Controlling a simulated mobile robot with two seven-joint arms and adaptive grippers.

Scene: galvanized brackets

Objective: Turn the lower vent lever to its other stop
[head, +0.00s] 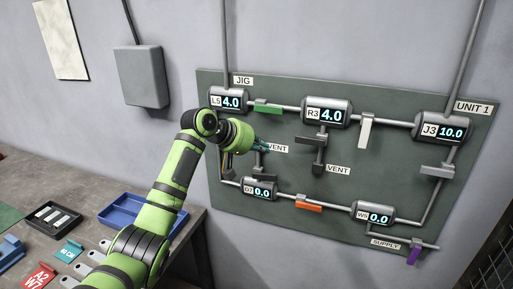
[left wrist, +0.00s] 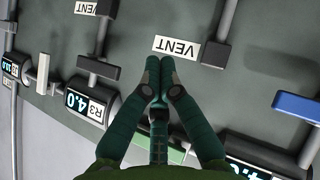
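The panel has two vent branches with dark grey levers. One vent lever (head: 258,172) hangs under the left VENT label (head: 277,149), partly behind my left gripper. My right gripper is not in view.
Close by are green (head: 267,107), white (head: 366,132), orange (head: 309,206) and purple (head: 414,254) levers. A blue lever (left wrist: 308,108) shows in the left wrist view. Gauge R3 (head: 326,114) reads 4.0. A bench (head: 20,172) with trays stands at left.

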